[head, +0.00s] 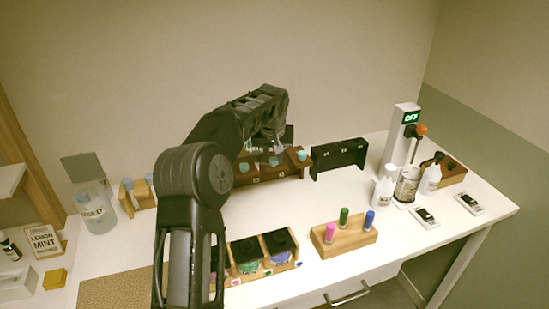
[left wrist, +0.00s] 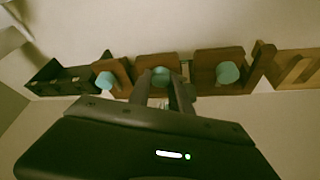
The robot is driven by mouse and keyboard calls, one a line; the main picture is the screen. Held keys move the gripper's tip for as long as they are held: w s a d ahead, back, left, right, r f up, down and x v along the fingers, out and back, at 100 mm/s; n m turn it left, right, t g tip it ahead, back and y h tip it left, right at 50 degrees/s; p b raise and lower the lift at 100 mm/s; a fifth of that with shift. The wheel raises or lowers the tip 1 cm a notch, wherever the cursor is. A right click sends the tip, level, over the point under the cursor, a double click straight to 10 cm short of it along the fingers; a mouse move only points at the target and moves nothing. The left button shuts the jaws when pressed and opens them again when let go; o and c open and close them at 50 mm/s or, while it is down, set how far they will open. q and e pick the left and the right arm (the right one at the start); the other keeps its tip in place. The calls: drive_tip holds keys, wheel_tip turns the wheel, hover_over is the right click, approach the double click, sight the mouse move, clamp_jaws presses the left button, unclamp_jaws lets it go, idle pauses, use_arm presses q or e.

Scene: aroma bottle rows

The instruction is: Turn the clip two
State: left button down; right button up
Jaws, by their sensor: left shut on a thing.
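A brown wooden rack (head: 263,177) stands against the back wall, with a row of teal round-topped clips on it. In the left wrist view, the middle teal clip (left wrist: 160,74) shows at the tips of my left gripper (left wrist: 168,92), which is shut on it. Another teal clip (left wrist: 228,72) is to its right and one (left wrist: 105,80) to its left, both apart from the fingers. In the head view my left gripper (head: 272,147) reaches down to the rack from behind my arm, and the fingertips are partly hidden. My right gripper is not in view.
A black rack (head: 338,157) stands right of the brown one. In front are a dark bottle box (head: 262,254) and a wooden block (head: 344,236) with coloured vials. A white stirrer device (head: 400,135) and bottles stand at the right. The table's middle is clear.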

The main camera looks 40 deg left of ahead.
use_arm(q)
drive_tip(key=m, duration=0.1)
drive_tip(key=m+h, duration=0.1)
drive_tip(key=shift+a+r+m+t+p, duration=0.15)
drive_tip(key=shift+m+t+p, duration=0.15)
drive_tip(key=shift+m+p, duration=0.1)
drive_tip(key=m+h+p, duration=0.1)
drive_tip(key=m, duration=0.2)
drive_tip(key=shift+a+m+h, duration=0.1)
drive_tip(key=shift+m+h, duration=0.2)
drive_tip(key=m+h+p, duration=0.1)
drive_tip(key=m, duration=0.3)
drive_tip(key=shift+h, duration=0.3)
drive_tip(key=c, duration=1.2)
unclamp_jaws()
drive_tip(key=shift+s+a+r, duration=0.15)
drive_tip(key=shift+s+r, duration=0.05)
drive_tip(key=shift+r, duration=0.1)
drive_tip(key=b+v, duration=0.1)
drive_tip(key=v, duration=0.5)
drive_tip(key=shift+s+r, duration=0.15)
drive_tip(key=shift+r, duration=0.25)
